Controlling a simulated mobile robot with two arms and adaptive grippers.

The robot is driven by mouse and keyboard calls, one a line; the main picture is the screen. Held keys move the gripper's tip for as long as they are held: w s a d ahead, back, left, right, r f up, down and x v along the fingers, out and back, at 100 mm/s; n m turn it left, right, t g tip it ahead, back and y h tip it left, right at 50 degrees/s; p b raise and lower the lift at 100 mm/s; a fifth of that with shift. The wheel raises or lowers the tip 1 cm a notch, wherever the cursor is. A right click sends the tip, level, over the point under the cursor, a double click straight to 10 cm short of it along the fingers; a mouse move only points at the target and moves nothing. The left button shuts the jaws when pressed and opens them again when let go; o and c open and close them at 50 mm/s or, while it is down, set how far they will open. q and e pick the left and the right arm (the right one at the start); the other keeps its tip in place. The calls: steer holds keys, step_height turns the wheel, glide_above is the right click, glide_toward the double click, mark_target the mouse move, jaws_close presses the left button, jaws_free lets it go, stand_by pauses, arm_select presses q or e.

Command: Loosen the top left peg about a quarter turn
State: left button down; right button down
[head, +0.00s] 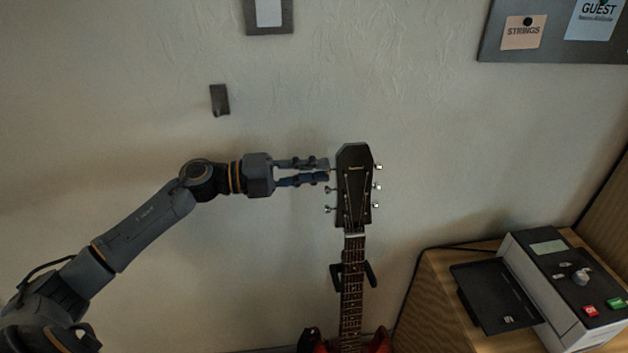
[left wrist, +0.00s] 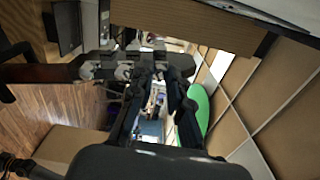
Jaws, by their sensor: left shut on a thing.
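A guitar stands upright against the wall, with its dark headstock (head: 355,186) at the top. My left gripper (head: 327,171) comes in level from the left and is shut at the top left peg, which its fingertips mostly hide in the head view. In the left wrist view the fingertips (left wrist: 160,76) are around this peg (left wrist: 159,68), at the end of the headstock (left wrist: 70,73). The middle left peg (head: 329,189) and bottom left peg (head: 328,209) show below the gripper. My right gripper is not in view.
Several pegs line the right edge of the headstock. A wooden counter (head: 425,300) at the lower right bears a device (head: 570,285) with a display and a dark flat panel (head: 495,296). A small dark plate (head: 220,99) is on the wall above my arm.

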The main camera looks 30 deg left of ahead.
arm_select(q)
steer(key=shift+f+m+b, duration=0.1)
steer(key=shift+m+b, duration=0.4)
steer(key=shift+m, duration=0.1)
steer(key=c, duration=1.3)
jaws_free()
steer(key=v, duration=1.2)
